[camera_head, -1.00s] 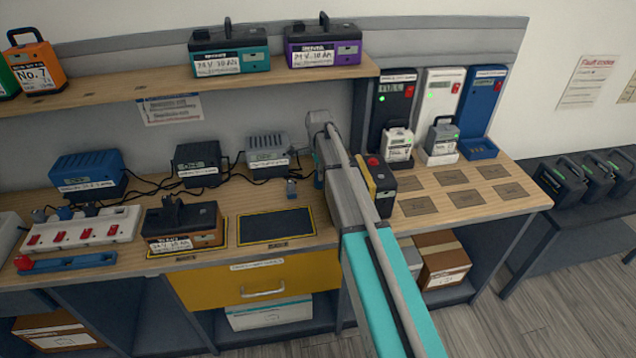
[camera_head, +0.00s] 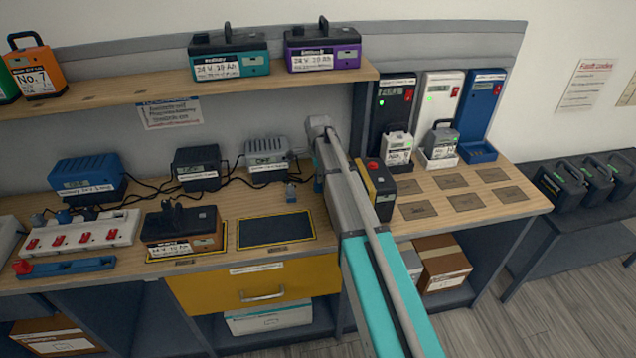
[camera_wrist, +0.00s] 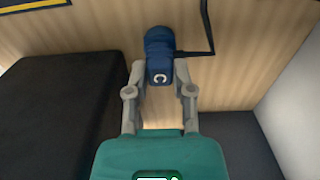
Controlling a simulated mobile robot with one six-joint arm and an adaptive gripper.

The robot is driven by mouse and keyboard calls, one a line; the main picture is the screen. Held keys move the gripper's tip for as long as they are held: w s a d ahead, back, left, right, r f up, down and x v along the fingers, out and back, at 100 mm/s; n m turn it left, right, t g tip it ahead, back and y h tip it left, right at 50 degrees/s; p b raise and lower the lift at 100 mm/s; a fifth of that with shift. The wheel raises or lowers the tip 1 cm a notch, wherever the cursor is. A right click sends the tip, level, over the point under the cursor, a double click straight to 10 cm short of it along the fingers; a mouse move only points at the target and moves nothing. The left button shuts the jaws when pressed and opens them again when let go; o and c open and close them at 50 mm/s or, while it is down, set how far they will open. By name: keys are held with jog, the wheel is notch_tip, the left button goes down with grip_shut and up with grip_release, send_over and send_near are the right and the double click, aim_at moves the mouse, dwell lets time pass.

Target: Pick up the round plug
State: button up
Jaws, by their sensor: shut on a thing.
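The plug (camera_wrist: 160,50) is dark blue with a white, nearly closed ring mark and a thin black cable. In the wrist view it stands between the two grey fingers of my gripper (camera_wrist: 161,76), which are shut on it from both sides. In the head view a small blue-grey plug (camera_head: 291,191) is on the bench behind the black mat, just left of my arm; it appears to be the same one. My gripper is mostly hidden behind my arm there. Whether the plug touches the bench cannot be told.
Chargers (camera_head: 267,159) with cables stand left of the plug. A yellow-edged black mat (camera_head: 275,229) lies in front. A black and yellow battery (camera_head: 380,188) stands close right of my arm. A shelf (camera_head: 150,92) overhangs the back.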

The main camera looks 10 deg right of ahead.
grip_shut()
jog(key=shift+r, duration=0.2)
notch_tip(320, 180, up, 7)
jog(key=p, duration=0.7)
jog(key=shift+r+p, duration=0.1)
jog(key=shift+p, duration=0.2)
jog(key=s+a, duration=0.2)
jog(key=a, duration=0.6)
jog(key=s+a, duration=0.3)
jog(key=a, duration=0.6)
jog(key=shift+a+f+b, duration=0.2)
jog(key=shift+f+b, duration=0.1)
